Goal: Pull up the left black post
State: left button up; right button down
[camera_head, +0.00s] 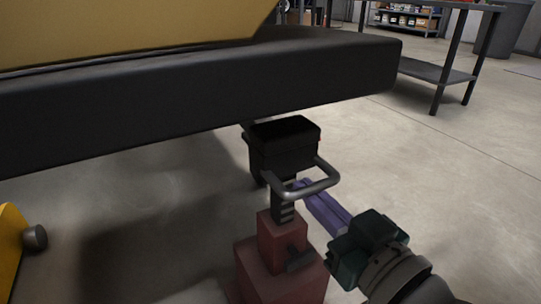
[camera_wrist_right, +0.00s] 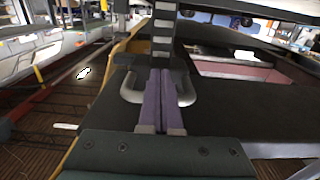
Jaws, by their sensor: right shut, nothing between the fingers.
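A black notched post (camera_head: 283,211) stands upright in a red stepped base (camera_head: 268,262) in the head view. A black block (camera_head: 285,145) sits at its top, and a grey loop handle (camera_head: 322,182) sticks out from below the block. My right gripper (camera_head: 303,184) is shut and empty, its purple fingers pointing at the post by the handle. In the right wrist view the notched post (camera_wrist_right: 163,38) rises just beyond the fingertips (camera_wrist_right: 160,73), with the handle (camera_wrist_right: 188,92) on both sides of the fingers. I cannot tell whether they touch. My left gripper is out of view.
A thick dark beam (camera_head: 200,98) under a yellow body (camera_head: 130,30) spans overhead, close above the black block. A yellow part with a grey knob (camera_head: 36,237) is at the left edge. A dark table (camera_head: 440,72) stands back right. The concrete floor to the right is clear.

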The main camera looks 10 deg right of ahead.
jog(key=shift+r+p, duration=1)
jog(key=shift+r, duration=0.3)
jog(key=shift+f+b, duration=1.35)
jog(key=shift+f, duration=0.2)
jog(key=p+v, duration=0.3)
jog(key=v, duration=0.6)
jog(key=shift+p, duration=0.35)
jog(key=shift+r, duration=0.1)
